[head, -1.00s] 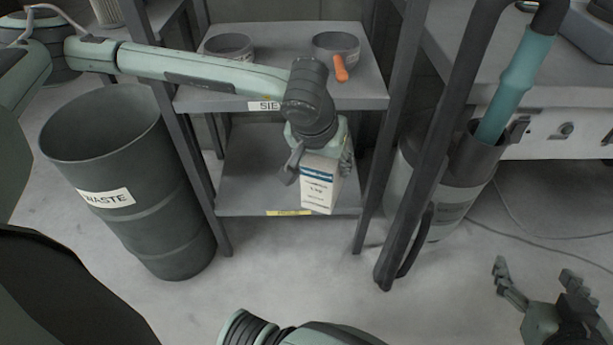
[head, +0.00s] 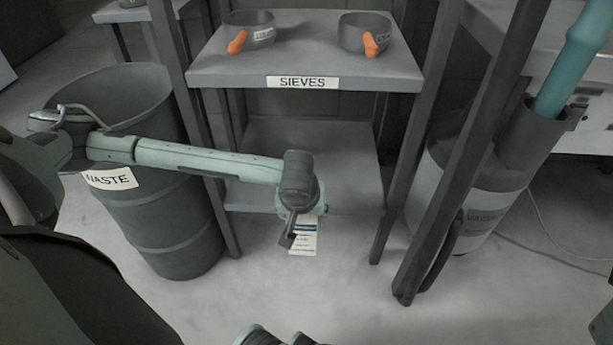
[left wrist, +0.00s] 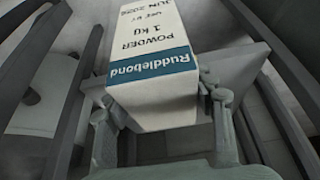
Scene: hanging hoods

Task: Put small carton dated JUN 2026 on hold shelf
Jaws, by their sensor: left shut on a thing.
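The small white carton with a blue band (head: 303,237) hangs from my left gripper (head: 300,222) in the head view. In the left wrist view the carton (left wrist: 155,60) reads "Ruddlebond", "POWDER 1 KG" and "JUN 2026", upside down in the picture. The left gripper (left wrist: 165,105) is shut on it, a finger on each side. The lower shelf (head: 320,150) of the rack is bare where it shows. The carton appears in front of that shelf's front edge; my arm and gripper hide part of the edge. My right gripper is out of view.
The upper shelf, labelled "SIEVES" (head: 303,82), holds two grey pans with orange handles (head: 249,30) (head: 365,34). A waste drum (head: 160,215) stands left of the rack. A vacuum (head: 470,185) and dark posts stand to the right.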

